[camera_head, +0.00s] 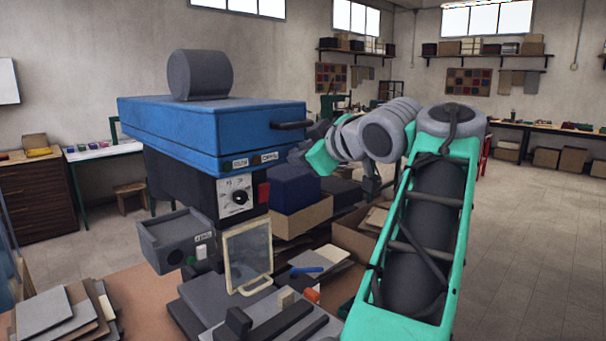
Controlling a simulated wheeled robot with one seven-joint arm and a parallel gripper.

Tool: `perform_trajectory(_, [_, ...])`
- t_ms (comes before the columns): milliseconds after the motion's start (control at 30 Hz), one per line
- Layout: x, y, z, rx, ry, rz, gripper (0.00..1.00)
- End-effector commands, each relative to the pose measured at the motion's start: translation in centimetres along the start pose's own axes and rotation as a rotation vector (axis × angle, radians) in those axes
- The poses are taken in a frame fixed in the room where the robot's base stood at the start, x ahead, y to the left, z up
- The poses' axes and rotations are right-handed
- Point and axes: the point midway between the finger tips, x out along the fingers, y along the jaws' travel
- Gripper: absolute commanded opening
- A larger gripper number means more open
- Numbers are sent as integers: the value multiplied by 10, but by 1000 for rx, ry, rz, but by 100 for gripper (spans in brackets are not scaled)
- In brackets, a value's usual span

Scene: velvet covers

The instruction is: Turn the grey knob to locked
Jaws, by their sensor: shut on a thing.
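My gripper (299,153) is at the right end of the blue lid (210,137) of the press, just below the black handle (292,125). It is shut on the grey knob at the lid's lower right edge. The fingers and wrist hide most of the knob, so its turn angle cannot be told.
Below the lid is a panel with a black dial (239,197) and a red switch (263,192). Dark blue stacked cloth (296,189) lies under my gripper. The floor at right is clear.

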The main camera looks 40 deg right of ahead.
Motion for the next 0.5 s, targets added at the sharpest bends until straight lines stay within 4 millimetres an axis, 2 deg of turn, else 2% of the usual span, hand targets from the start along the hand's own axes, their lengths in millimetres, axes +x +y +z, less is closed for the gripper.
perform_trajectory(33, [3, -7, 8, -41, 2, 18, 0])
perform_trajectory(500, [4, -11, 9, -454, 2, 188, 0])
